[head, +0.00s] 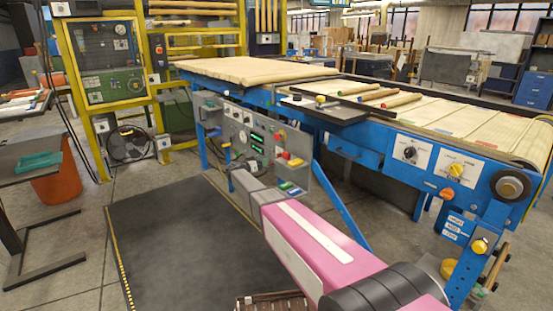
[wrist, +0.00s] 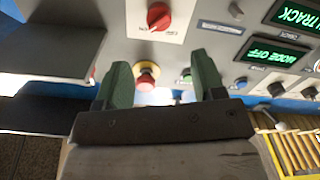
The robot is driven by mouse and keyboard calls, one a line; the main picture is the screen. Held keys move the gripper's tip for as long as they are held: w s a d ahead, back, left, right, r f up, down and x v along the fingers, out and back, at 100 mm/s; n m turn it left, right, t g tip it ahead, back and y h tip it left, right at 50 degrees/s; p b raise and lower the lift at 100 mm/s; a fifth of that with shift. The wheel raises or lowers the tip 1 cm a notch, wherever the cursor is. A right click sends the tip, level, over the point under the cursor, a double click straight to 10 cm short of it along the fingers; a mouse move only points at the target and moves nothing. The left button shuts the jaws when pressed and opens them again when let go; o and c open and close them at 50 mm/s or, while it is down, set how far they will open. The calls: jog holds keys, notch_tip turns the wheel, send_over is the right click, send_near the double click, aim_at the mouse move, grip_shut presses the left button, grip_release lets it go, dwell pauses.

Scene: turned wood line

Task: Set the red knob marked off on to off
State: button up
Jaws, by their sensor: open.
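The red knob (wrist: 158,16) sits on a white label plate at the top of the wrist view, on a grey control panel. The panel's lettering is upside down there. The plate's marks are too small to read, and I cannot tell the knob's setting. My gripper (wrist: 160,70) is open, with its two green fingers apart and nothing between them. The fingertips lie lower in the picture than the knob and apart from it. In the head view the control panel (head: 240,115) is under the conveyor; I cannot surely pick out the knob there.
A red button on a yellow base (wrist: 146,76) shows between my fingers. Green displays (wrist: 272,54) and smaller knobs lie to the right. A dark grey ledge (wrist: 45,50) juts out at the left. In the head view a dark floor mat (head: 185,240) lies clear before the panel.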

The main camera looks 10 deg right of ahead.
jog(key=x, duration=0.9)
jog(key=shift+w+d, duration=0.15)
jog(key=shift+d, duration=0.1)
jog(key=shift+c, duration=0.3)
jog(key=c, duration=0.9)
